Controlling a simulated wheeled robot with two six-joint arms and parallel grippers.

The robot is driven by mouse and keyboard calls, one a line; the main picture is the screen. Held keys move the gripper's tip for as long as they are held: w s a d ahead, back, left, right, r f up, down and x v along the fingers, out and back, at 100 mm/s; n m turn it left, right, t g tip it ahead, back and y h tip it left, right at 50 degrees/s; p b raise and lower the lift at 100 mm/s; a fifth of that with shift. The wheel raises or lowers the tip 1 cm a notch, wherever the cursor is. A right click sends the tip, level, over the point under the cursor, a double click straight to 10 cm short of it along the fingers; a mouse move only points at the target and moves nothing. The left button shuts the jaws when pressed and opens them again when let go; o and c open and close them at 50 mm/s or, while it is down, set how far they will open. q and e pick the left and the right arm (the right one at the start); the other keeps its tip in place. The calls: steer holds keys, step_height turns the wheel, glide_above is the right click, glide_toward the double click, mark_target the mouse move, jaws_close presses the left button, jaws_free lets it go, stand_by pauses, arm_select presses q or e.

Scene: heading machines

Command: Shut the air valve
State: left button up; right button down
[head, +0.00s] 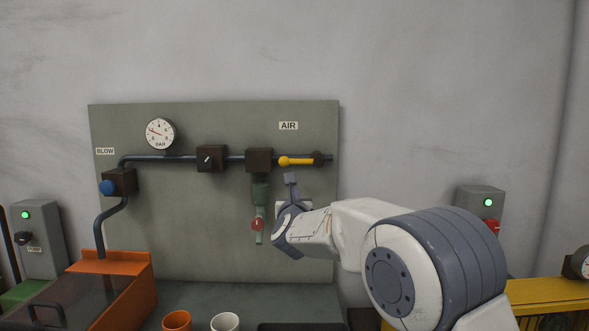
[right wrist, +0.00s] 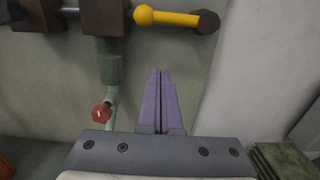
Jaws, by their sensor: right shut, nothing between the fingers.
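The air valve's yellow lever (head: 297,161) lies level along the dark pipe, under the AIR label (head: 288,126). Its right end meets the dark valve body (head: 318,159). In the right wrist view the yellow lever (right wrist: 168,17) is at the top, left of the dark valve body (right wrist: 207,22). My right gripper (head: 291,179) is just below the lever, pointing up, and looks apart from it. Its purple fingers (right wrist: 160,72) are shut together with nothing between them. My left gripper is in neither view.
A red knob (head: 257,224) on a green fitting hangs left of my right gripper. A gauge (head: 160,134), a black-knobbed block (head: 210,158) and a blue button (head: 107,187) are on the panel's left. Orange (head: 177,320) and white (head: 225,322) cups stand below.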

mark_target(301, 162)
arm_select(q)
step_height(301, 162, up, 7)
steer(key=p, duration=0.6)
arm_select(e)
steer(key=w+r, duration=0.4)
steer(key=w, duration=0.3)
steer(key=shift+r, duration=0.15)
arm_select(q)
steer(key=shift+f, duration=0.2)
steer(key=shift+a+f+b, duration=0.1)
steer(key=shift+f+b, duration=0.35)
steer(key=shift+b, duration=0.15)
arm_select(e)
steer(key=shift+r+m, duration=0.2)
steer(key=shift+m, duration=0.2)
